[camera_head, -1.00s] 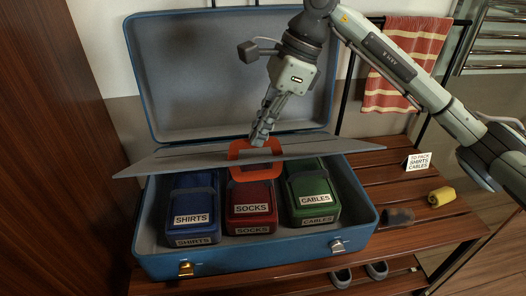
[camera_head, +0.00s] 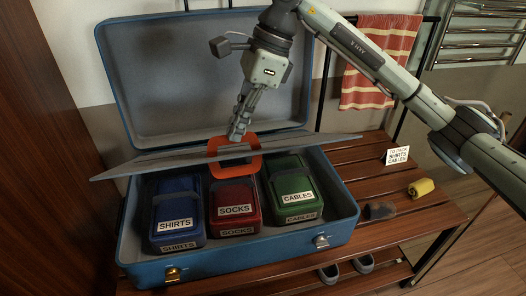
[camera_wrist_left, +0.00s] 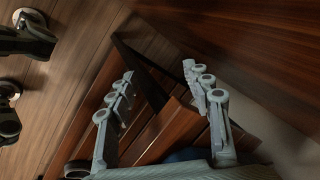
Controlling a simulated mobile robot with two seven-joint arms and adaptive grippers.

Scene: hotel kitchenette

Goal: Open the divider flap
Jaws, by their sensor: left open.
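The divider flap (camera_head: 300,148) is a grey panel in the open blue suitcase (camera_head: 250,250). It is raised at a slant above the back of the packed bundles, with an orange loop handle (camera_head: 253,163) at its middle. My right gripper (camera_head: 237,135) comes down from above, and its fingers look closed on the handle's top bar. Its finger gap is hard to see from this side. My left gripper (camera_wrist_left: 158,73) shows in the left wrist view, open and empty, with wooden slats beyond it; it is out of the head view.
Blue SHIRTS (camera_head: 176,212), red SOCKS (camera_head: 235,203) and green CABLES (camera_head: 293,190) bundles lie in the suitcase. The raised lid (camera_head: 150,90) stands behind. On the slatted bench (camera_head: 350,165) are a card (camera_head: 397,155), a yellow roll (camera_head: 421,187) and a dark item (camera_head: 381,211). A striped towel (camera_head: 372,75) hangs behind.

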